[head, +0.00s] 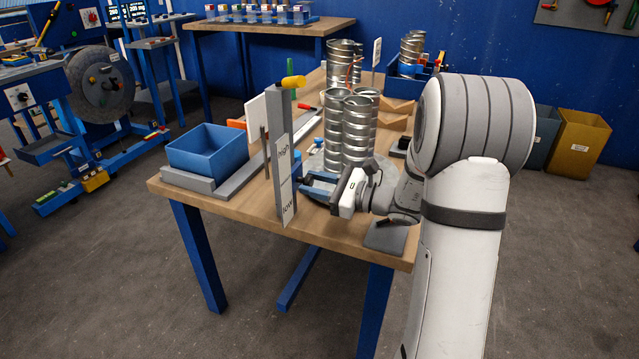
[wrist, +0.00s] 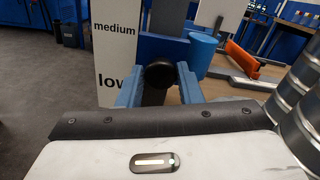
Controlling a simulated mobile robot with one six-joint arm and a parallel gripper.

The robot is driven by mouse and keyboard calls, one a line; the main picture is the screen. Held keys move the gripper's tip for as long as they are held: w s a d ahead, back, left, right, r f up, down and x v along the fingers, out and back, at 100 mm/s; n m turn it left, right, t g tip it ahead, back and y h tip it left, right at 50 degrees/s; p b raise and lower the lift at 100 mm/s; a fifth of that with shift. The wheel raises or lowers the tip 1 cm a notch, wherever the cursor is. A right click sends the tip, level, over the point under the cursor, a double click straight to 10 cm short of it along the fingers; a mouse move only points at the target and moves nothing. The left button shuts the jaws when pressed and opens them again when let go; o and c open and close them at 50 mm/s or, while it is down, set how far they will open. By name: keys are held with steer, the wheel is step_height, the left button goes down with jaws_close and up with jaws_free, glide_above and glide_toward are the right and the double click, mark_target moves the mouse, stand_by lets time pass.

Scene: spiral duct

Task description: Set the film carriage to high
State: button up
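An upright grey post with a white scale plate (head: 285,180) stands at the near edge of the workbench. The plate reads "high" near its top and "low" near its bottom. In the wrist view the plate (wrist: 114,50) shows "medium" above "low". Beside it there, a blue carriage (wrist: 160,48) with a round black knob (wrist: 158,74) sits at a height between these two words. My gripper (head: 318,188) is close to the post's lower part. Its blue fingers (wrist: 159,84) stand apart on either side of the knob, with narrow gaps seeming to show. The carriage is largely hidden in the head view.
Tall spiral metal ducts (head: 357,130) stand just behind my gripper; their ribs also show at the wrist view's right edge. A blue bin (head: 208,150) stands left of the post. A yellow-tipped piece (head: 293,82) projects at the post's top.

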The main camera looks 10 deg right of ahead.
jaws_close()
step_height(320, 180, up, 11)
steer(key=p, duration=0.7)
steer(key=shift+p, duration=0.35)
steer(key=shift+f, duration=0.1)
steer(key=shift+o, duration=1.2)
jaws_free()
steer(key=shift+o, duration=1.2)
